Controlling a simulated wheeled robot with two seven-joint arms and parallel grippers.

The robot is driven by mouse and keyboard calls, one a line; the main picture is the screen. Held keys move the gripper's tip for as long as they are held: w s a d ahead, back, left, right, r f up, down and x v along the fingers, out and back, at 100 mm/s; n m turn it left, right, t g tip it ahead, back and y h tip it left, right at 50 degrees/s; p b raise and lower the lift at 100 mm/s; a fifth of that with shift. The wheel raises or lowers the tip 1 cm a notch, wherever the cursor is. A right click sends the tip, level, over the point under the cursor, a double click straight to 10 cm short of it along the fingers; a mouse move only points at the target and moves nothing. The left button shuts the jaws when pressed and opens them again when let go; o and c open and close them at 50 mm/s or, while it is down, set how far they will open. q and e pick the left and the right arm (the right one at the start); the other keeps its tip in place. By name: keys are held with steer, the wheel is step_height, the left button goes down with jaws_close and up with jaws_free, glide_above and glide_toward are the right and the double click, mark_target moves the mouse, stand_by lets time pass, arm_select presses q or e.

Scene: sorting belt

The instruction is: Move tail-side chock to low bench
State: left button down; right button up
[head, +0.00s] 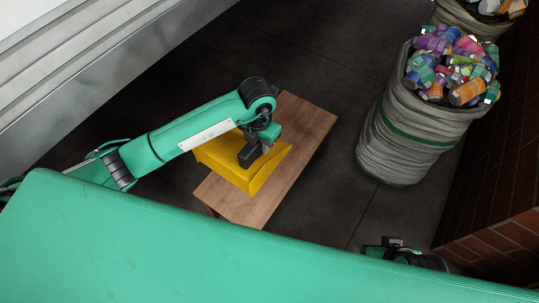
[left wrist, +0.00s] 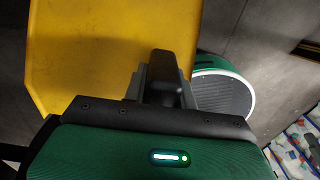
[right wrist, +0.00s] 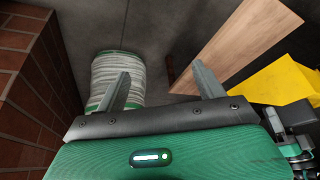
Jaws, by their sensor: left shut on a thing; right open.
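The yellow chock (head: 262,180) is over the low wooden bench (head: 305,125) in the head view. It also shows in the left wrist view (left wrist: 95,45) and at the right of the right wrist view (right wrist: 280,82), near the bench (right wrist: 250,40). My left gripper (head: 249,156) is shut on the chock by a dark part in the left wrist view (left wrist: 161,80). Whether the chock touches the bench top is unclear. My right gripper (right wrist: 160,85) is open and empty; its arm shows only partly at the bottom right of the head view.
A grey sack (head: 400,140) full of crushed cans stands right of the bench, with another sack (head: 470,22) behind it. A brick wall (head: 500,240) is at the right. A pale metal structure (head: 100,60) runs along the upper left. Dark floor lies between bench and sack.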

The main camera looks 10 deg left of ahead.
arm_select(q)
step_height(320, 180, down, 20)
steer(key=b, duration=0.3)
steer(key=shift+r, duration=0.15)
arm_select(e)
steer(key=w+a+f+t+y, duration=0.1)
steer(key=w+a+t+y, duration=0.1)
steer(key=w+a+t, duration=0.2)
steer(key=shift+w+a+f+n+t+y, duration=0.2)
steer(key=shift+a+n+t+y, duration=0.15)
steer(key=shift+a, duration=1)
arm_select(q)
steer(key=c, duration=1.1)
jaws_free()
arm_select(e)
steer(key=shift+a, duration=0.15)
